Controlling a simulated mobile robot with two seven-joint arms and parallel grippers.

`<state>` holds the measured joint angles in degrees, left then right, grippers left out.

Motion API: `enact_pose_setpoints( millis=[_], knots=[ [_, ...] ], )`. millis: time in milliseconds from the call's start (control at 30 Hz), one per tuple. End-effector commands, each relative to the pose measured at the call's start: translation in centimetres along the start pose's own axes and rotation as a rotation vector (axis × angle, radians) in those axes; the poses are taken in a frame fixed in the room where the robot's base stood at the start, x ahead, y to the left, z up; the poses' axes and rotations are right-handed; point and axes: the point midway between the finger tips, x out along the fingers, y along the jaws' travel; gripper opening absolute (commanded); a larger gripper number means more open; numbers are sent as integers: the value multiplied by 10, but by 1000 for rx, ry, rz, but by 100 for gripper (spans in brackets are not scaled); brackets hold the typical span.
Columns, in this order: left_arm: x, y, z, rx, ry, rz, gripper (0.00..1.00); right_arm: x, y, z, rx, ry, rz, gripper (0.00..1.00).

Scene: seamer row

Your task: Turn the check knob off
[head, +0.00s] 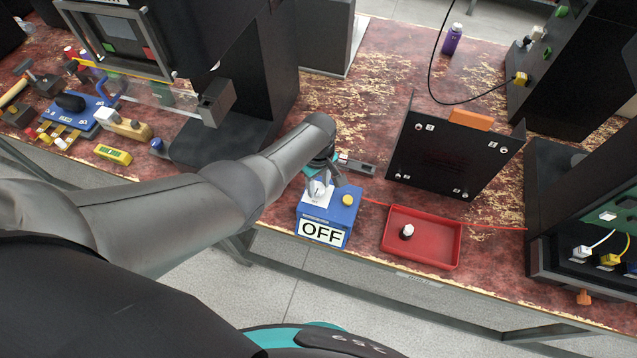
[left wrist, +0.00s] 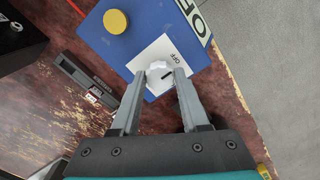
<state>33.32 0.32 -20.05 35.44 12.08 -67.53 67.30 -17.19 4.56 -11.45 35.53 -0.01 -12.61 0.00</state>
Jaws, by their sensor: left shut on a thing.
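The check knob (left wrist: 158,72) is a small white knob on a white plate (left wrist: 176,48) with the printed word OFF. The plate is on top of a blue box (head: 341,216) that has a yellow button (head: 348,200) and a large OFF label (head: 321,232) on its front. My left gripper (left wrist: 160,76) is shut on the knob from above, with one finger on each side. In the head view the fingers hide most of the knob. A dark mark shows beside the right finger in the left wrist view. My right gripper is not in view.
A red tray (head: 430,262) holding a small white-topped item (head: 407,231) is right of the box. A black panel (head: 452,150) stands behind the tray. A red cable runs from the box to the right. Tools and small parts lie at the far left.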

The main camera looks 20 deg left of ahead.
Motion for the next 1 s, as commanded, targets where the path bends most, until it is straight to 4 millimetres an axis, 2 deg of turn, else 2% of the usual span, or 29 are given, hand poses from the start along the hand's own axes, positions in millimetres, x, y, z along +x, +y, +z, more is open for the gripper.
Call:
enact_pose_setpoints(
  millis=[33,67,300,667,867,1000],
  knots=[
    [-1,0,-2,-2,4,1,0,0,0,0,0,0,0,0],
    [-1,0,-2,-2,4,1,47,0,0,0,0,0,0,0],
    [-1,0,-1,0,2,0,74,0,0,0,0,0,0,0],
    [-6,0,0,1,1,1,74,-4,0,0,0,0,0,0],
    [-32,0,0,1,1,1,74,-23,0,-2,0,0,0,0],
    [-60,0,-1,1,2,2,74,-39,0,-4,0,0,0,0]
  ],
)
